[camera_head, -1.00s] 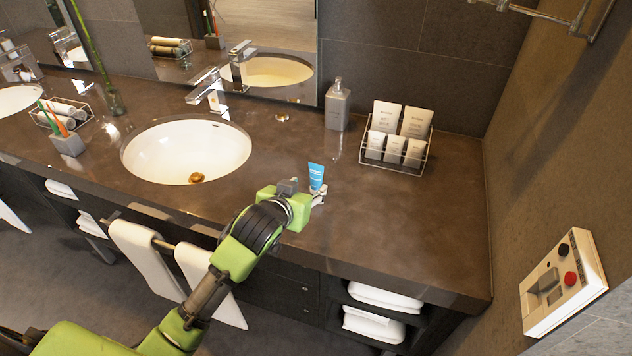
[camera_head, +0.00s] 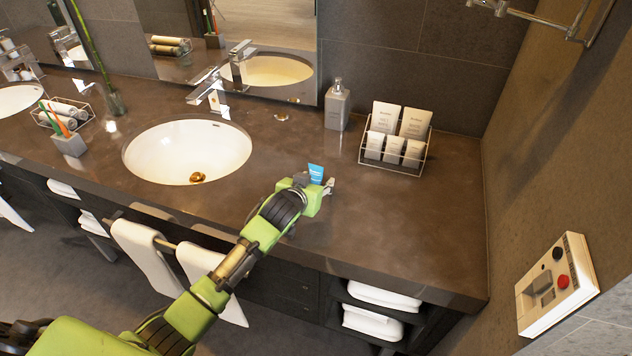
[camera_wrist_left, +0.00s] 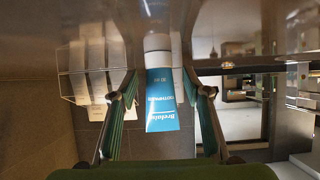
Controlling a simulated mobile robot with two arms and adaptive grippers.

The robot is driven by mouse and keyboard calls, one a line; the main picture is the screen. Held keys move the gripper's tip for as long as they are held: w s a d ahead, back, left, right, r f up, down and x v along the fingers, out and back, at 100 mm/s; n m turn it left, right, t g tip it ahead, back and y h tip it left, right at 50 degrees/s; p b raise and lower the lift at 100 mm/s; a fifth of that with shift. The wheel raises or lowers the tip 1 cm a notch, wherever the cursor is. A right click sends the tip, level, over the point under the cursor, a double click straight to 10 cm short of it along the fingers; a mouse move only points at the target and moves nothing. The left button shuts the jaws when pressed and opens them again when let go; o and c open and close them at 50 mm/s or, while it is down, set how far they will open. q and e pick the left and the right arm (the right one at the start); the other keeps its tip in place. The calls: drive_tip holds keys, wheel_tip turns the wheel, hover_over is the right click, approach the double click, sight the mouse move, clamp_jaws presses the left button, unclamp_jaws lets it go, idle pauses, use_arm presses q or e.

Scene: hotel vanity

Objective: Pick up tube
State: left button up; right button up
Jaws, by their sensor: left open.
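A blue tube (camera_head: 315,172) with a white cap stands on the brown counter to the right of the sink, partly hidden behind my left gripper (camera_head: 322,190). In the left wrist view the tube (camera_wrist_left: 163,98) shows between the two fingers of my left gripper (camera_wrist_left: 162,88). The fingers are open, one on each side of it, with gaps to the tube. My right gripper is not in view.
A wire rack (camera_head: 393,165) with white tubes stands behind and to the right. A grey soap bottle (camera_head: 337,106) stands near the mirror. The sink (camera_head: 187,150) lies to the left. The counter (camera_head: 420,225) at the right front is clear.

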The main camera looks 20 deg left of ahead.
use_arm(q)
drive_tip(key=c, duration=1.2)
